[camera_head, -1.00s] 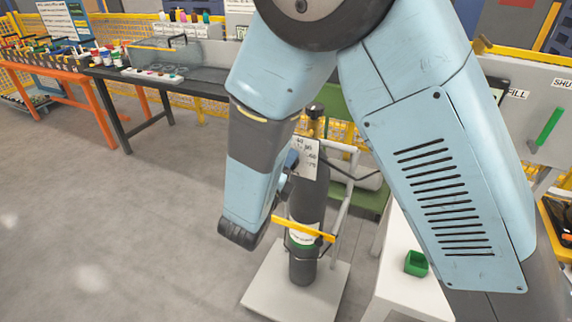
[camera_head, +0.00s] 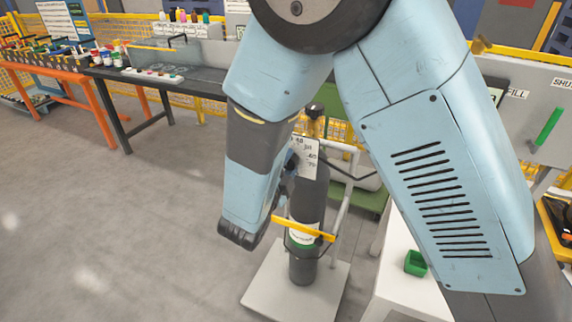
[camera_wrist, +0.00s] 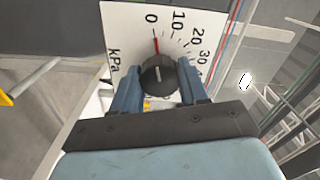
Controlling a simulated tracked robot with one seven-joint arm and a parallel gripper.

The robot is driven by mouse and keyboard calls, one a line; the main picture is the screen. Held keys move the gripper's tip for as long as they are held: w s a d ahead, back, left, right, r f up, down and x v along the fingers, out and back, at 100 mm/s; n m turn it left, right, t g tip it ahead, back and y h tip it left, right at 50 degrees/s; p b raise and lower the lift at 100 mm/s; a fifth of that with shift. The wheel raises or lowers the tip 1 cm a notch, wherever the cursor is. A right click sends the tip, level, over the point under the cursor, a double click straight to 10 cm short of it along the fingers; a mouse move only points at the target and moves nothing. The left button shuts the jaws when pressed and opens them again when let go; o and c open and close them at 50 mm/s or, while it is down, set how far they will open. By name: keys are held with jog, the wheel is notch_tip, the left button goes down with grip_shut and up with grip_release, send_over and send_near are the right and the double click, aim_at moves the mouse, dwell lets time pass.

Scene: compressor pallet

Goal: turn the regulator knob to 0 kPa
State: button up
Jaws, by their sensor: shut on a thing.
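The regulator knob (camera_wrist: 159,76) is black and round, with a small pale mark on its face. It sits in front of a white dial plate (camera_wrist: 124,28) marked 0, 10, 20, 30 and kPa. A short red line stands just above the knob, close to the 0. My gripper (camera_wrist: 157,83) is shut on the knob, with one blue finger on each side. The fingers hide the lower parts of the scale. In the head view the plate (camera_head: 309,160) is by the top of a dark gas cylinder (camera_head: 307,205), and my arm hides the knob.
The cylinder stands on a pale pallet (camera_head: 270,287) with a grey frame and a yellow strap (camera_head: 303,229). A white table (camera_head: 392,275) with a green bin (camera_head: 416,263) is to the right. Dark and orange benches stand at back left. The floor at left is clear.

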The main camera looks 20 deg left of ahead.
jog(key=shift+s+a, duration=0.1)
jog(key=shift+a, duration=0.25)
jog(key=o, duration=0.8)
jog(key=shift+f, duration=0.15)
jog(key=shift+o, duration=1.3)
jog(key=shift+d, duration=0.15)
jog(key=s+a, duration=0.1)
jog(key=s, duration=1.2)
jog(key=shift+s, duration=0.3)
jog(key=shift+a, duration=0.1)
